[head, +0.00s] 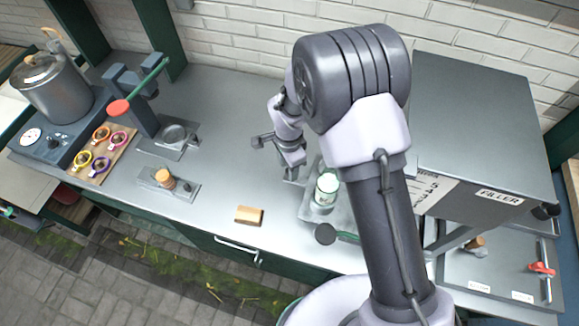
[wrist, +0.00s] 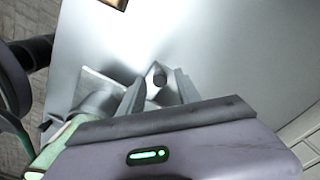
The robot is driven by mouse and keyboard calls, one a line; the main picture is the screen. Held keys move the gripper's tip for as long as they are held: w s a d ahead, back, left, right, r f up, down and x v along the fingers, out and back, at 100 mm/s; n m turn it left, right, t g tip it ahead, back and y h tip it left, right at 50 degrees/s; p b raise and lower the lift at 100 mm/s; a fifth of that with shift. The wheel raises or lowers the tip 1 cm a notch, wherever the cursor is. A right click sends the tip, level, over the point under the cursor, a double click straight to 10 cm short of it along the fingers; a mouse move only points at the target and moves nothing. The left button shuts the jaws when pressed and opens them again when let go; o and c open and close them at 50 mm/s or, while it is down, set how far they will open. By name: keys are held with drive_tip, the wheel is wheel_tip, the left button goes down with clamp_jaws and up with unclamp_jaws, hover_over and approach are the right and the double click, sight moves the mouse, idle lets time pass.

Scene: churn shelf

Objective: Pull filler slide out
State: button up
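The grey filler box labelled FILLER (head: 500,196) stands at the right of the bench, partly hidden by my arm. A grey plate (head: 341,212) sticks out at its left, with a black round knob (head: 325,234) at its front; I cannot tell for certain that this is the slide. A pale jar with green (head: 326,189) stands on the plate. My gripper (head: 291,172) is left of and behind the jar. In the wrist view my gripper (wrist: 159,85) has its fingers apart, with a small dark-ended grey post (wrist: 157,76) between or just beyond them. Contact is unclear.
A wooden block (head: 249,215) lies near the front edge. Left are a small stand with an orange-topped jar (head: 164,178), a press with a red knob (head: 119,107), coloured rings on a board (head: 100,150) and a metal churn (head: 55,88).

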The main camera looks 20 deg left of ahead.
wheel_tip(320, 180, up, 17)
drive_tip(key=p, duration=0.2)
drive_tip(key=shift+r, duration=0.2)
drive_tip(key=shift+s+f, duration=0.1)
idle(0.4)
